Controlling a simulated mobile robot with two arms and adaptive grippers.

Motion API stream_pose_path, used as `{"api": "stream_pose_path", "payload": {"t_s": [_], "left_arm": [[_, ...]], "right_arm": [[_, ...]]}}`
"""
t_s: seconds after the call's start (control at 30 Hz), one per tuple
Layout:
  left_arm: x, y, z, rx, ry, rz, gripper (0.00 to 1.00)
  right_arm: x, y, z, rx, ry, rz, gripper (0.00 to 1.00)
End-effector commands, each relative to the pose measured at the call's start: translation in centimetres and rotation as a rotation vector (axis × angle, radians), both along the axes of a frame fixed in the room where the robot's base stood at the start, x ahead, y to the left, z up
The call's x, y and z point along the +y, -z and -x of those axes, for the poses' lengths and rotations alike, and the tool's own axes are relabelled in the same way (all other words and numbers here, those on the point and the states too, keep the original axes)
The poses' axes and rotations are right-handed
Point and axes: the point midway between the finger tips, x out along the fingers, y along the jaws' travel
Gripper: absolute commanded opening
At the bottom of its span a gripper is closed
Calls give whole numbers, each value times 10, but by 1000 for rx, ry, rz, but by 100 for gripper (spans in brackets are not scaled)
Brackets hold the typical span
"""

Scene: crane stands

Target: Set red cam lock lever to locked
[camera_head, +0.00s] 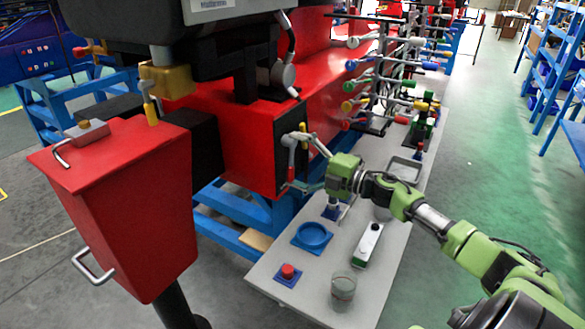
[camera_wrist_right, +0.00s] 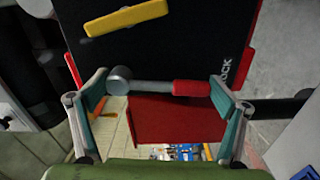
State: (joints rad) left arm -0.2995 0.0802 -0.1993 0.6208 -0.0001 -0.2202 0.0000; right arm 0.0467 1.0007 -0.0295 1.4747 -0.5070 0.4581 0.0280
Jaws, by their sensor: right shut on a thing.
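The red cam lock lever (camera_wrist_right: 192,88) lies across the wrist view, with a grey round pivot (camera_wrist_right: 119,80) on the left and its red grip on the right. It is mounted on a black panel with "LOCK" lettering near the grip's end. In the head view the lever (camera_head: 291,172) hangs roughly downward on the front of the red machine. My right gripper (camera_head: 290,163) reaches it from the right. Its fingers (camera_wrist_right: 163,93) stand at the two ends of the lever, shut on it lengthwise. My left gripper is not in view.
A yellow lever (camera_wrist_right: 128,18) sits on the same panel beside the red one. Below my right arm a grey table (camera_head: 325,262) holds a blue ring (camera_head: 312,236), a red button (camera_head: 287,271) and a glass (camera_head: 343,288). A rack of coloured valve handles (camera_head: 380,85) stands behind.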

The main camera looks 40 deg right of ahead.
Motion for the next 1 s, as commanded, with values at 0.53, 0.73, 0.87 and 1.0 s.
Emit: {"api": "stream_pose_path", "payload": {"t_s": [0.53, 0.73, 0.87, 1.0], "left_arm": [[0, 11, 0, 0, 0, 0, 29], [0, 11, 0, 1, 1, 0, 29], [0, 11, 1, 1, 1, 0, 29], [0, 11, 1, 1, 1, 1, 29]], "right_arm": [[-5, 1, -2, -44, -2, 112, 53], [-5, 1, -2, -43, -2, 114, 53], [-5, 1, -2, -43, -2, 114, 100], [-5, 1, -2, -42, -1, 110, 100]]}}
